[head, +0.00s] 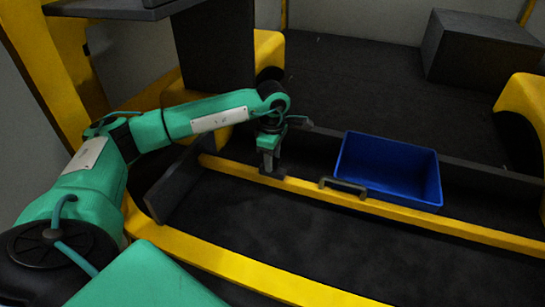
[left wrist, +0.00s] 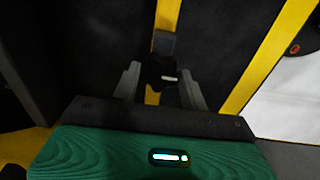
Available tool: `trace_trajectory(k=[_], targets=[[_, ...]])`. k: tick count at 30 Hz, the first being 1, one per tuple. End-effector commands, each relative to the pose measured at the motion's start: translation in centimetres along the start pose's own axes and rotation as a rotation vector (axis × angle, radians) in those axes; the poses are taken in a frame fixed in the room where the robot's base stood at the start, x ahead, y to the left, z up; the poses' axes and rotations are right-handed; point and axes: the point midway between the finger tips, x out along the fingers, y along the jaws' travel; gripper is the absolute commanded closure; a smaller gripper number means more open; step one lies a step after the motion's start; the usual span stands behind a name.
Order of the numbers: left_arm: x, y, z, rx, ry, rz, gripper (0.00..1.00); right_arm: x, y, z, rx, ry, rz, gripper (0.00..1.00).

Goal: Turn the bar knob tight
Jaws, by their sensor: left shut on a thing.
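My left gripper (head: 268,163) points down at the yellow bar (head: 420,217), near the bar's left part. In the left wrist view its two grey fingers (left wrist: 160,88) stand on either side of the small dark bar knob (left wrist: 153,71), and it is shut on this knob. The knob has a small pale mark and sits over a yellow strip. In the head view the fingers mostly hide the knob; a dark piece lies at the bar just under them. My right gripper is not in view.
A blue bin (head: 388,169) stands behind the yellow bar, right of the gripper. A dark handle (head: 343,187) is on the bar between them. A dark box (head: 478,50) stands at the back right. The dark floor between is clear.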

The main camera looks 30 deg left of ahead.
Motion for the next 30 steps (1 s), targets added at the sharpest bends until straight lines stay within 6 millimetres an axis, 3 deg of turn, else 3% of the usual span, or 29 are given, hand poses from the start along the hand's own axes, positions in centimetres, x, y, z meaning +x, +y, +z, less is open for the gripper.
trace_trajectory(k=[4, 5, 8, 20, 30], targets=[[-0.1, 0.1, -0.1, -0.001, 0.001, 0.003, 0.79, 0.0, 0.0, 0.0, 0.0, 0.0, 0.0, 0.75], [-0.1, 0.1, -0.1, -0.001, 0.001, 0.003, 0.55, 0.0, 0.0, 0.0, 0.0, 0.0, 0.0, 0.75], [-0.1, 0.1, -0.1, -0.001, 0.001, 0.003, 0.35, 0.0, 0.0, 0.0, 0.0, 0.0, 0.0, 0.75], [-0.9, 0.1, 0.0, -0.001, -0.001, 0.003, 0.35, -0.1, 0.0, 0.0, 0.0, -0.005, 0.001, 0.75], [-8.0, 0.1, 0.0, -0.002, -0.001, 0.006, 0.35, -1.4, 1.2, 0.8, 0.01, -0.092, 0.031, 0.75]])
